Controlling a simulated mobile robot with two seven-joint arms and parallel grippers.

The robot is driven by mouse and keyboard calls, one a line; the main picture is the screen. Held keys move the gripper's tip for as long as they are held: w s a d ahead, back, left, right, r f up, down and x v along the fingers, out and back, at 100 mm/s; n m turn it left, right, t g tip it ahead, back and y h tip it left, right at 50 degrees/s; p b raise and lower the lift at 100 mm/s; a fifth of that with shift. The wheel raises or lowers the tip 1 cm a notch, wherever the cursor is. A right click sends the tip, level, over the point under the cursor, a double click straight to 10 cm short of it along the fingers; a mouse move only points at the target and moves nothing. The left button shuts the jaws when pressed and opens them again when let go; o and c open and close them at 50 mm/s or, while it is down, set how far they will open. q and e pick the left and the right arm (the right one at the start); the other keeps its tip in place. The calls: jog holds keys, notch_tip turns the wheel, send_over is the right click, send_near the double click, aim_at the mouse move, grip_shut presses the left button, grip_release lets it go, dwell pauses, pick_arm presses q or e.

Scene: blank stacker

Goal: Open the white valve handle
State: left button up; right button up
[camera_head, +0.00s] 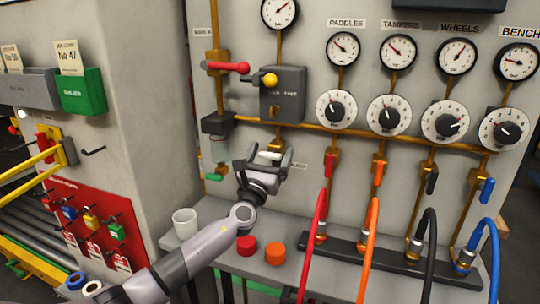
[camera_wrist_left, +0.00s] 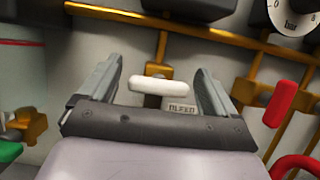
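The white valve handle (camera_wrist_left: 158,86) is a short rounded bar lying roughly level on a brass fitting, beside a small BLEED label (camera_wrist_left: 181,107). It also shows in the head view (camera_head: 270,156), partly hidden by my gripper. My left gripper (camera_head: 267,158) is in front of the panel with its fingers spread. In the left wrist view the gripper (camera_wrist_left: 158,74) has one finger on each side of the handle, with a gap on both sides. I cannot tell how deep the handle sits between the fingers. My right gripper is not in view.
A brass pipe (camera_head: 350,135) runs across the panel above. A red lever (camera_head: 329,165) and a red hose (camera_head: 314,240) are to the right. The shelf below holds a white cup (camera_head: 185,222), a red cap (camera_head: 246,245) and an orange cap (camera_head: 275,253).

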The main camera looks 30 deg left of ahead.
pick_arm(q)
jog(key=c, duration=0.8)
jog(key=shift+c, duration=0.2)
jog(key=shift+f+n+y, duration=0.1)
jog(key=shift+n+y, duration=0.3)
jog(key=shift+n, duration=0.3)
jog(key=n+g+y+b, duration=0.1)
jog(key=n+y, duration=0.1)
jog(key=n, duration=0.2)
jog(key=n+g+y, duration=0.1)
jog(key=n, duration=0.1)
jog(key=n+g+y, duration=0.1)
jog(key=n, duration=0.2)
jog(key=shift+b, duration=0.3)
jog(key=n+g+y, duration=0.1)
jog(key=n, duration=0.3)
jog(key=shift+a, duration=0.1)
jog(key=n+g+p, duration=0.1)
jog(key=n, duration=0.2)
jog(key=shift+g, duration=0.3)
jog(key=n+g+p, duration=0.1)
jog(key=n, duration=0.1)
jog(key=n+p, duration=0.1)
jog(key=n, duration=0.2)
jog(key=shift+f+g, duration=0.1)
jog(key=shift+g, duration=0.3)
jog(key=shift+f, duration=0.1)
